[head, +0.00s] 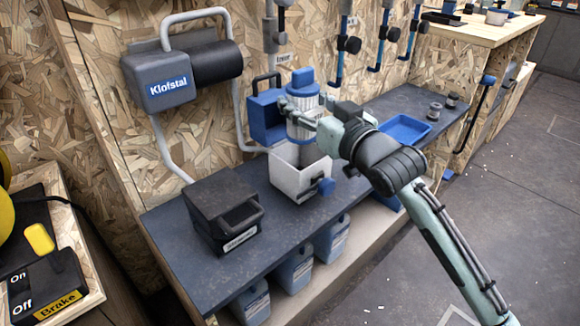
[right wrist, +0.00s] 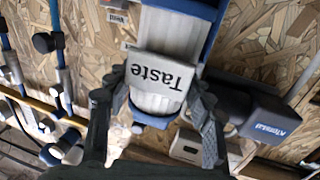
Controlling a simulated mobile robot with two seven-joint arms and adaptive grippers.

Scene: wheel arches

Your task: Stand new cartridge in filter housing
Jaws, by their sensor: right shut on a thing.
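The new cartridge (head: 303,103) is a white ribbed cylinder with blue ends and stands roughly upright. My right gripper (head: 309,123) is shut on its side and holds it above the filter housing. The filter housing (head: 299,181) is a white open-topped box on the dark bench, with a blue knob at its front right. I cannot tell whether the cartridge's lower end is inside the opening. In the right wrist view the cartridge (right wrist: 157,98) sits between the fingers (right wrist: 158,107), with a label reading "Taste" upside down. My left gripper is out of view.
A black box (head: 222,214) stands left of the housing. A blue case (head: 266,122) stands behind it and a blue tray (head: 404,129) lies to the right. The grey Klofstal unit (head: 172,82) hangs on the wall with pipes. Several blue canisters (head: 294,270) stand below the bench.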

